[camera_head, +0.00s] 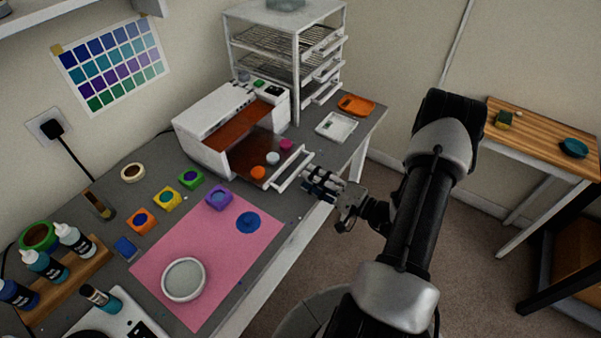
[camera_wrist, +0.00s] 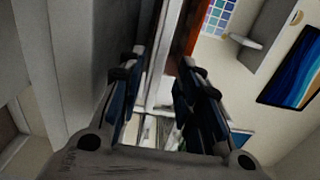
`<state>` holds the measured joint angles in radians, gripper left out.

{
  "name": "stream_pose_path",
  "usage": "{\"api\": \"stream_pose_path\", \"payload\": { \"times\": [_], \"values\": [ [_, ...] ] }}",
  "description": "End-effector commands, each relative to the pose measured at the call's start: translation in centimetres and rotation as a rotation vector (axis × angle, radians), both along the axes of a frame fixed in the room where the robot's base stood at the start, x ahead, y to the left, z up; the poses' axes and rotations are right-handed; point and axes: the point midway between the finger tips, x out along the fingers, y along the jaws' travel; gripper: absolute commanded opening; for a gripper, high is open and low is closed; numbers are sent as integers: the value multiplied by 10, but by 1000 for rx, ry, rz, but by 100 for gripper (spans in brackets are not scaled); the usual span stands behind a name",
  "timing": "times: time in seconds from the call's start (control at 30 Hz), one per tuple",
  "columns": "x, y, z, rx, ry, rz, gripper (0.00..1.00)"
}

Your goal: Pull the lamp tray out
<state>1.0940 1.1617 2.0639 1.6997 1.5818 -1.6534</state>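The lamp (camera_head: 215,121) is a white box with a dark orange window, standing on the grey bench. Its tray (camera_head: 246,148) is dark, sticks out of the front, and carries an orange, a pale and a magenta round piece. The tray's white handle bar (camera_head: 293,172) faces my gripper (camera_head: 312,180), which is just to its right, close to it. In the wrist view my gripper (camera_wrist: 163,58) has its two fingers apart. White bars of the tray front (camera_wrist: 157,75) show in the gap between them; contact cannot be told.
A pink mat (camera_head: 190,250) with a white round dish (camera_head: 183,279) lies in front of the lamp. A white rack (camera_head: 297,75) stands behind. A white tray (camera_head: 337,126) and orange tray (camera_head: 356,105) lie to the right.

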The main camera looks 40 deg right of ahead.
Motion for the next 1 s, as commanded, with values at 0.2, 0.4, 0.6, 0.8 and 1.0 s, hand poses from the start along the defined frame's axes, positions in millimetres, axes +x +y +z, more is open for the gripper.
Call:
{"api": "stream_pose_path", "payload": {
  "times": [0.2, 0.4, 0.6, 0.8, 1.0],
  "values": [
    [-41, -16, 0, -1, 1, -5, 32],
    [-59, -22, 0, -1, 1, -1, 32],
    [-61, -22, 0, -1, 1, 2, 32],
    [-61, -22, 0, -1, 0, 1, 32],
    [-61, -22, 0, -1, 0, 1, 32]
  ]
}}
